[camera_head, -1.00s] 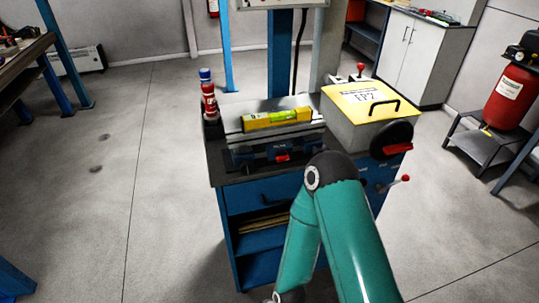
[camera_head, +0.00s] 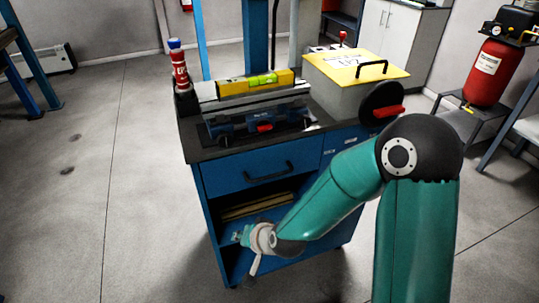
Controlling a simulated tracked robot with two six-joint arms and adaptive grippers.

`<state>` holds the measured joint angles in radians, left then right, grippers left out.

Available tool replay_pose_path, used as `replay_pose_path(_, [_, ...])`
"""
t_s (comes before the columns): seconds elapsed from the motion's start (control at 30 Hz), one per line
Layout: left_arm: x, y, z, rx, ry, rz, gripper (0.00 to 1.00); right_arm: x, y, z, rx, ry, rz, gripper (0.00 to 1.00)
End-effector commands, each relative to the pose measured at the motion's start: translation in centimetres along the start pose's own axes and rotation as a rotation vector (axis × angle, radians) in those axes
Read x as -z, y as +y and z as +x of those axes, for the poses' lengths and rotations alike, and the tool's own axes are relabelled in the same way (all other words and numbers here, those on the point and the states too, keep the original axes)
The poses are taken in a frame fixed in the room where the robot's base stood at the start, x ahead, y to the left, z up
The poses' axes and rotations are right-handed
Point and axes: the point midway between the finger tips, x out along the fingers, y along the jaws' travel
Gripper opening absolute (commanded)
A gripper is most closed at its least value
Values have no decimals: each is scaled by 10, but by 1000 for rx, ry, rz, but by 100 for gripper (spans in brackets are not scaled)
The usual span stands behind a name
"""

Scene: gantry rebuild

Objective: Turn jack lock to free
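A blue cart with a dark top (camera_head: 197,146) stands ahead of me. On its right side is a black disc (camera_head: 380,98) with a red handle (camera_head: 390,111). Small pale labels show on the blue front panel (camera_head: 340,147) near my arm. I cannot tell which part is the jack lock. My teal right arm crosses in front of the cart's right side and hides part of it. My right gripper (camera_head: 238,237) is small and partly hidden at the wrist, in front of the open lower shelf; its fingers are unclear. My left gripper is not in view.
A red tank (camera_head: 488,70) stands at the right. The floor at left is clear.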

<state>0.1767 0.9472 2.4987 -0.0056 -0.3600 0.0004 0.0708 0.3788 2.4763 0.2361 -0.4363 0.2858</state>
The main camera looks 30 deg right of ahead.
Motion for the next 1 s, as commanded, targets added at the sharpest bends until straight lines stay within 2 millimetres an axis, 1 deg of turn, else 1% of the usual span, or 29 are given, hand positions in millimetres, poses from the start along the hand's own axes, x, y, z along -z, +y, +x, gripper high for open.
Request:
replay_pose_path(0.03, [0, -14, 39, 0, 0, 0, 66, 22, 0, 3, 57, 108, 76, 23])
replay_pose_path(0.07, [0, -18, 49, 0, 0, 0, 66, 35, -4, -4, 89, 161, 123, 23])
replay_pose_path(0.1, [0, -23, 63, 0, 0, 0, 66, 52, -8, -16, 135, 229, 188, 23])
replay_pose_path(0.17, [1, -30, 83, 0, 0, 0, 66, 75, -13, -38, 212, 326, 287, 23])
replay_pose_path(0.2, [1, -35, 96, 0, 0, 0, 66, 88, -15, -54, 266, 383, 351, 23])
replay_pose_path(0.27, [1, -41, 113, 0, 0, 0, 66, 103, -15, -79, 349, 458, 445, 23])
replay_pose_path(0.3, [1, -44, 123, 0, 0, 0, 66, 111, -14, -96, 403, 501, 502, 23])
replay_pose_path(0.4, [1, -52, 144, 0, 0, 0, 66, 124, -9, -134, 525, 579, 623, 23])
replay_pose_path(0.5, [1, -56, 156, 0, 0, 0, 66, 130, -2, -164, 617, 629, 709, 23])
replay_pose_path(0.6, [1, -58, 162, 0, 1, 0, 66, 133, 2, -182, 672, 652, 759, 23])
replay_pose_path(0.7, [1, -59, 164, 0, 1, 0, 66, 137, 2, -188, 695, 661, 781, 23])
replay_pose_path(0.77, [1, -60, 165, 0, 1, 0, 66, 141, 0, -187, 698, 663, 784, 23])
replay_pose_path(0.87, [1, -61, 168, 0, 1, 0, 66, 149, -3, -179, 695, 663, 783, 23])
replay_pose_path(1.0, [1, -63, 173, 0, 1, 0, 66, 168, -10, -163, 693, 662, 782, 23])
